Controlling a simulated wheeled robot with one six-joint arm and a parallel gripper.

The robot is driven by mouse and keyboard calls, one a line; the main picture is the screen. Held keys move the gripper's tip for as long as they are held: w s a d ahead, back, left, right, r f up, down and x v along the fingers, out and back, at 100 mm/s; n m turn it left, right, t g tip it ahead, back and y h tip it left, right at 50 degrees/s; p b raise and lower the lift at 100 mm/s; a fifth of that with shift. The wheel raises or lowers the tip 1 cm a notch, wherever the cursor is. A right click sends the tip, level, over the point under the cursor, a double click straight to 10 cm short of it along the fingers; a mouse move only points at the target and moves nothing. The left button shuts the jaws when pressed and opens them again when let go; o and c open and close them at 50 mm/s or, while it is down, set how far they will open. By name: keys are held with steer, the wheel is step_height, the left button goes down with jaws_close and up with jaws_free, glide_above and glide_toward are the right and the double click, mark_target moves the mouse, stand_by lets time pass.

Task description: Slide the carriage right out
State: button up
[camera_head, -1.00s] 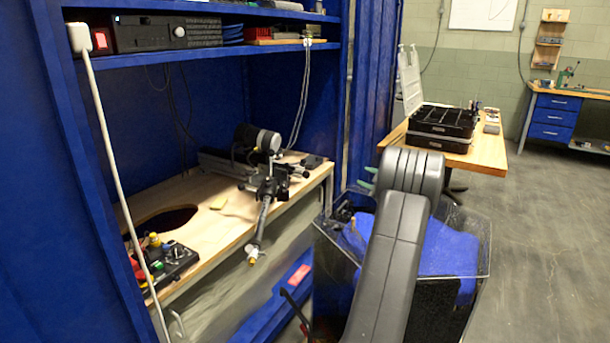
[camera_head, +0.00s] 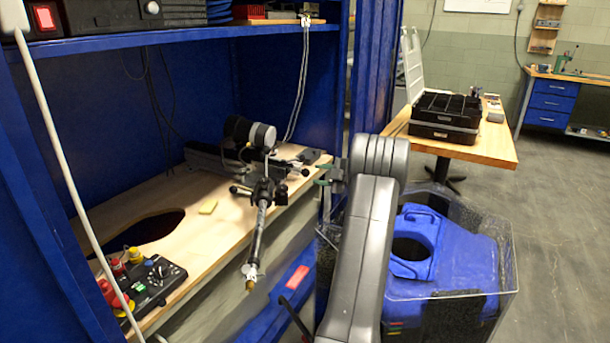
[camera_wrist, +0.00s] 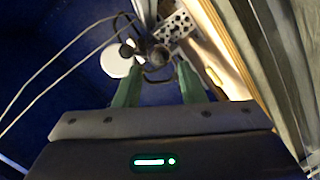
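The carriage (camera_head: 266,190), a dark clamp-like assembly with small knobs, sits at the front edge of the wooden bench. It appears to be on a dark rail (camera_head: 204,156). A dark cylindrical thruster with a grey end (camera_head: 262,137) is above it, and a rod with a brass tip (camera_head: 257,243) hangs down in front. My gripper (camera_head: 325,177) is right of the carriage, apart from it, its green fingers partly hidden by my arm. In the wrist view my gripper (camera_wrist: 158,72) has its fingers apart with nothing clearly held; blurred round metal parts lie beyond them.
A control box (camera_head: 146,284) with coloured buttons and a round hole (camera_head: 150,229) are at the bench's left. A white cable (camera_head: 62,150) hangs at left. A clear tank (camera_head: 505,268) with a blue body stands below right. Floor at far right is clear.

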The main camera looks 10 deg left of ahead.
mark_target(309, 173)
steer(key=x, duration=0.7)
steer(key=shift+d, duration=0.1)
jaws_close()
